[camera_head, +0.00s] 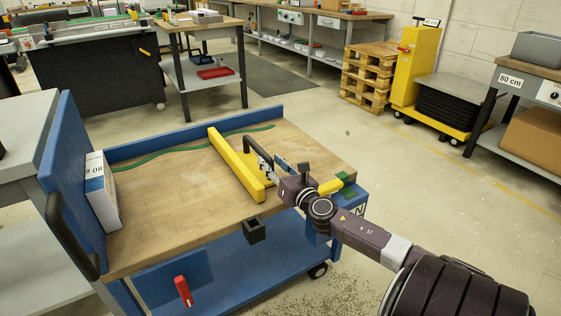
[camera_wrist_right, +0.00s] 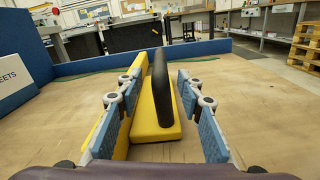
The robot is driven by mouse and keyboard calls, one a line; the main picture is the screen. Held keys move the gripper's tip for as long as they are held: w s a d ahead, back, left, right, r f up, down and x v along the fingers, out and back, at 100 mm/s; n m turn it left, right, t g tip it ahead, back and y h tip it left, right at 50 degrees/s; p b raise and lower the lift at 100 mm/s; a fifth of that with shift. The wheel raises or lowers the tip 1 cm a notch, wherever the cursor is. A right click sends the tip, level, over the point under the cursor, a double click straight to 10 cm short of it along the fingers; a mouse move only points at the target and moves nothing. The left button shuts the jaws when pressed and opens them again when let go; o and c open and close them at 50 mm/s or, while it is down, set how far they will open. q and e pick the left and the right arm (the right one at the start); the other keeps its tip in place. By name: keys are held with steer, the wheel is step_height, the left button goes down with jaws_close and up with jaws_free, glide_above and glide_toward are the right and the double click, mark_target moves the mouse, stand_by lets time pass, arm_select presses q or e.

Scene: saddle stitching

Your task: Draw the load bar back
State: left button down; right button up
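The load bar is a yellow bar (camera_head: 225,155) lying across the wooden top of a blue cart, with a black arched handle (camera_head: 257,150) on it. In the right wrist view the yellow bar (camera_wrist_right: 152,128) and the black handle (camera_wrist_right: 161,80) stand straight ahead. My right gripper (camera_head: 272,160) is at the handle from the near right. Its blue-padded fingers are apart, one on each side of the handle (camera_wrist_right: 158,88), with visible gaps. The near end of the handle is between or just beyond the fingers; I cannot tell exactly. My left gripper is not in view.
The cart's wooden top (camera_head: 180,200) is mostly clear. A white and blue box (camera_head: 101,190) stands against the blue left wall (camera_head: 70,150). A green strip (camera_head: 190,148) runs along the back. A yellow-and-green piece (camera_head: 340,184) sits at the right edge, beside my right wrist.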

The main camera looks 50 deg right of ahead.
steer(key=shift+v, duration=2.75)
